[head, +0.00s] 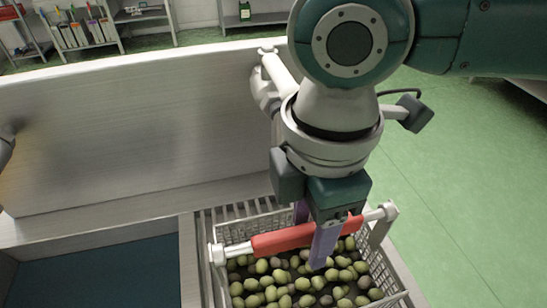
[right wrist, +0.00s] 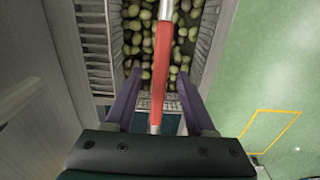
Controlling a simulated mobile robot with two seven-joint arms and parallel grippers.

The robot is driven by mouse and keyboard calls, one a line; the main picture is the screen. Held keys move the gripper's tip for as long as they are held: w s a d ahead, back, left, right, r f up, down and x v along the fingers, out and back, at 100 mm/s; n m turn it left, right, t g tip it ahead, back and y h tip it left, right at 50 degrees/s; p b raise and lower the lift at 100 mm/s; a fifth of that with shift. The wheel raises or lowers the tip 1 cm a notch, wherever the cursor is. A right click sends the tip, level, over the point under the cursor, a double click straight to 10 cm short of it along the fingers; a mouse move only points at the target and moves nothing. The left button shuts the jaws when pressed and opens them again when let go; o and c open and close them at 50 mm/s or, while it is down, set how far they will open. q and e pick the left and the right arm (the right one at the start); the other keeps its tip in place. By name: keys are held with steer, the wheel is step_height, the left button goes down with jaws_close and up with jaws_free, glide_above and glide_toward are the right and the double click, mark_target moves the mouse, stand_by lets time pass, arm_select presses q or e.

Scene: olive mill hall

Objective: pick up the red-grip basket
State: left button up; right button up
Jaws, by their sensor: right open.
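The red-grip basket is a pale wire basket (head: 375,262) full of green and dark olives (head: 285,280), standing in a metal trough. Its handle bar with the red grip (head: 285,240) runs across above the olives, between two pale end pieces. My right gripper (head: 314,238) points down at the grip with its purple fingers open, one on either side of the bar. The right wrist view shows the red grip (right wrist: 160,75) running between the two spread fingers (right wrist: 160,105), with gaps on both sides. My left gripper is not in view.
The basket stands on a slatted grate (head: 240,212) beside a tall metal wall (head: 130,130). A dark blue surface (head: 100,272) lies left of it. Green floor (head: 455,200) is open at right; shelves (head: 85,30) stand far back.

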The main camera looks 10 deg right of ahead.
steer(key=shift+f, duration=0.85)
jaws_close()
steer(key=shift+r, duration=0.1)
stand_by(0.6)
